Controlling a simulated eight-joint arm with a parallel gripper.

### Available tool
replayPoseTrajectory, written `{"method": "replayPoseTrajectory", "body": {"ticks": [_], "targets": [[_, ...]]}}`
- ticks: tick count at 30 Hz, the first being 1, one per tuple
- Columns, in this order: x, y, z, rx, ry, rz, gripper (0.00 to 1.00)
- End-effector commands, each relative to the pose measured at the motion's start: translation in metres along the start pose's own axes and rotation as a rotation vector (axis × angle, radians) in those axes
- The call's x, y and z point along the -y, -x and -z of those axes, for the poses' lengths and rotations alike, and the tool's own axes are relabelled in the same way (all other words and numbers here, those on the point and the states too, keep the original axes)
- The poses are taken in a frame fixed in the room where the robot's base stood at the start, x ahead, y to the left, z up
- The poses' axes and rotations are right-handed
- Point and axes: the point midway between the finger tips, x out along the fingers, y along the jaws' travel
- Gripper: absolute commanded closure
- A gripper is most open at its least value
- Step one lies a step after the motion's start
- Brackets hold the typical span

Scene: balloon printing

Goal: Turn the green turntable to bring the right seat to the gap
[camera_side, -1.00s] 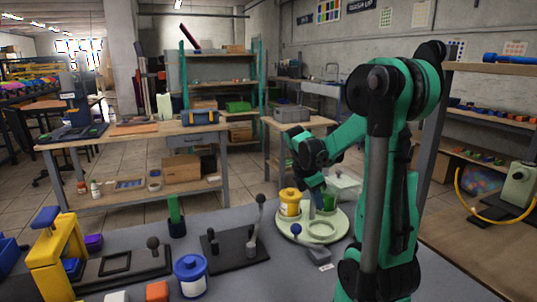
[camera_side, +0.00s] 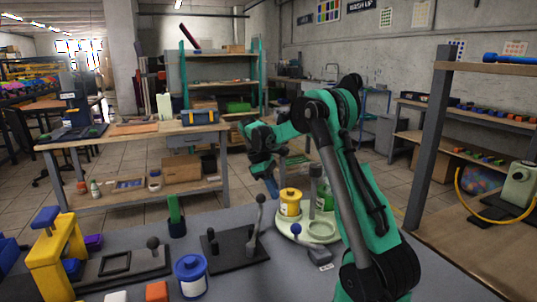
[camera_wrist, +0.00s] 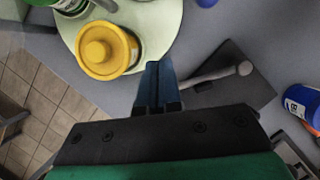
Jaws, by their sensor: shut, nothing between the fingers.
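The pale green turntable (camera_side: 332,236) stands on the grey bench at the right of centre in the side view; its rim also shows in the wrist view (camera_wrist: 170,22). A yellow lidded pot (camera_side: 290,203) sits on its left side, also in the wrist view (camera_wrist: 107,50). A green pot (camera_side: 325,202) sits farther back, partly hidden by a grey post (camera_side: 316,180). An empty ring seat (camera_side: 320,231) faces the front. A blue-knobbed lever (camera_side: 297,230) stands at the front edge. My gripper (camera_side: 273,188) is shut and empty, above and left of the yellow pot.
A lever with a dark base plate (camera_side: 232,250) stands left of the turntable. A blue-lidded white pot (camera_side: 191,274) stands farther left, near an orange block (camera_side: 157,291). A yellow press (camera_side: 55,255) is at the far left.

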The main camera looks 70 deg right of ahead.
Motion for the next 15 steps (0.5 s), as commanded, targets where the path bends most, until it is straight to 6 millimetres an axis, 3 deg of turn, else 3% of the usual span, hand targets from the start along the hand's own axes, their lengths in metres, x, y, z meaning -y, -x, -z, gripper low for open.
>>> {"method": "replayPoseTrajectory", "body": {"ticks": [10, 15], "targets": [[0.0, -0.074, 0.0, -0.001, 0.0, 0.0, 1.0], [0.0, -0.085, -0.024, 0.0, -0.003, -0.001, 1.0]]}}
